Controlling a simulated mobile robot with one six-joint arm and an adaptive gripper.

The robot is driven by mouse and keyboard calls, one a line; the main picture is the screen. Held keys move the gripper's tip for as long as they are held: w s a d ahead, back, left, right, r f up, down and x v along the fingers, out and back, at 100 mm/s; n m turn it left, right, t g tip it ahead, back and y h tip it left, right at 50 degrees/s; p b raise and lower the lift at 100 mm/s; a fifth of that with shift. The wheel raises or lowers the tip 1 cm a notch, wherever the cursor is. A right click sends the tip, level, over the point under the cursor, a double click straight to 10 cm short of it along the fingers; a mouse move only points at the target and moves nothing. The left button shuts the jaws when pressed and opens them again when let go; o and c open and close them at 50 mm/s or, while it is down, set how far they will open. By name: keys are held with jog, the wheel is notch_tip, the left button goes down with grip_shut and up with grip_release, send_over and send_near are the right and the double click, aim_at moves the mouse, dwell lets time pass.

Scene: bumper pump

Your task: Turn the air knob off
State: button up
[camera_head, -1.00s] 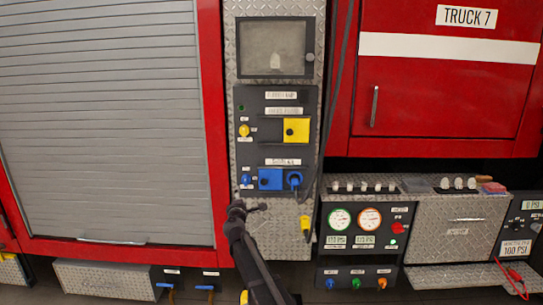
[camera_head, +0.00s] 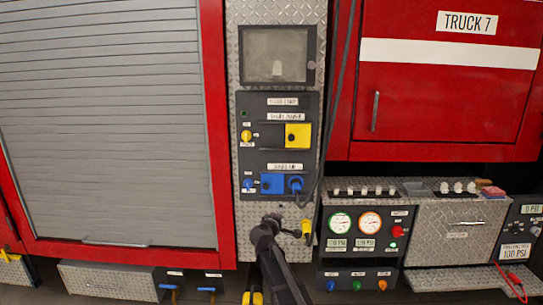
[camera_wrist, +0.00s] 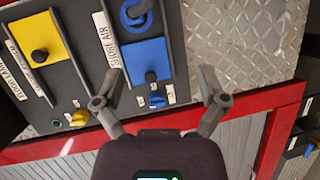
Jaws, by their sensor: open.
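The small blue air knob (camera_head: 248,184) is at the lower left of the dark panel, beside a blue square cover (camera_head: 271,183) and a round blue fitting (camera_head: 296,184). In the wrist view the blue knob (camera_wrist: 157,101) sits beside the blue cover (camera_wrist: 147,62). My gripper (camera_head: 283,224) is below the panel in the head view. In the wrist view its two fingers (camera_wrist: 160,80) are spread wide, with the blue knob seen between them and nothing held. I cannot tell the knob's exact turn.
A yellow knob (camera_head: 246,135) and yellow cover (camera_head: 298,135) sit above the blue ones. A gauge panel (camera_head: 367,230) stands right; a grey shutter (camera_head: 110,120) fills the left.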

jog(key=s+d+f+m+g+p, duration=0.2)
jog(key=s+d+f+m+g, duration=0.15)
jog(key=s+d, duration=0.4)
jog(key=s+d+f+m+g+p, duration=0.2)
jog(key=s+d+m+g, duration=0.35)
jog(key=s, duration=0.35)
jog(key=s+f+m+g+y+p, duration=0.1)
jog(key=s+m+g+y+p, duration=0.2)
jog(key=s, duration=1.6)
jog(key=g+y+p, duration=0.1)
jog(key=g+y, duration=0.2)
jog(key=shift+f, duration=0.2)
